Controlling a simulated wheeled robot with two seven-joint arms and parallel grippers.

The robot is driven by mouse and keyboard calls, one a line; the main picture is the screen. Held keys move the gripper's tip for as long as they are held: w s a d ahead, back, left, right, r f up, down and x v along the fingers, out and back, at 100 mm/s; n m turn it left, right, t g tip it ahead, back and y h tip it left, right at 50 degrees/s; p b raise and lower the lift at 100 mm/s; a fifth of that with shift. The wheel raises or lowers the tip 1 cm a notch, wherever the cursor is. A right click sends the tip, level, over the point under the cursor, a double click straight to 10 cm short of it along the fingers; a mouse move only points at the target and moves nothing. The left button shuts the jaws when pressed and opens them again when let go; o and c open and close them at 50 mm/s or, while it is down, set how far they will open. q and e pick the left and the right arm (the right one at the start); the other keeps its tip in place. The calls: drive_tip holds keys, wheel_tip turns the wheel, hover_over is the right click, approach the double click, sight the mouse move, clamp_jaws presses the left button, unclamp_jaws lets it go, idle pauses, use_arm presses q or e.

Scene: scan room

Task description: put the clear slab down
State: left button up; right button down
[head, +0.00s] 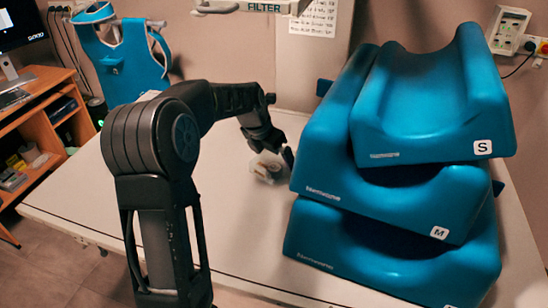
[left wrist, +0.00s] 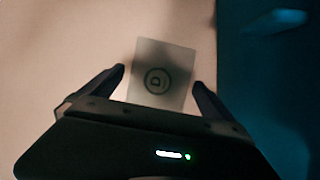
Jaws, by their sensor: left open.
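The clear slab (left wrist: 165,60) is a small translucent rectangle with a circled D mark. In the left wrist view it lies over the pale table top between my left gripper's fingers, with a gap showing on each side. In the head view the slab (head: 266,169) is a small pale shape on the white table (head: 232,185), just left of the blue cushions. My left gripper (left wrist: 159,78) is open around the slab's near part. It also shows in the head view (head: 272,150), low over the table. My right gripper is in neither view.
A stack of blue cushions (head: 340,185), marked S and M, stands close to the right of the slab; its blue side (left wrist: 270,90) fills the right of the wrist view. A blue apron (head: 125,60) hangs at the back left. The table left of the slab is clear.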

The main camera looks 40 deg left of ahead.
use_arm(q)
drive_tip(key=v, duration=1.1)
drive_tip(key=shift+s+f, duration=0.1)
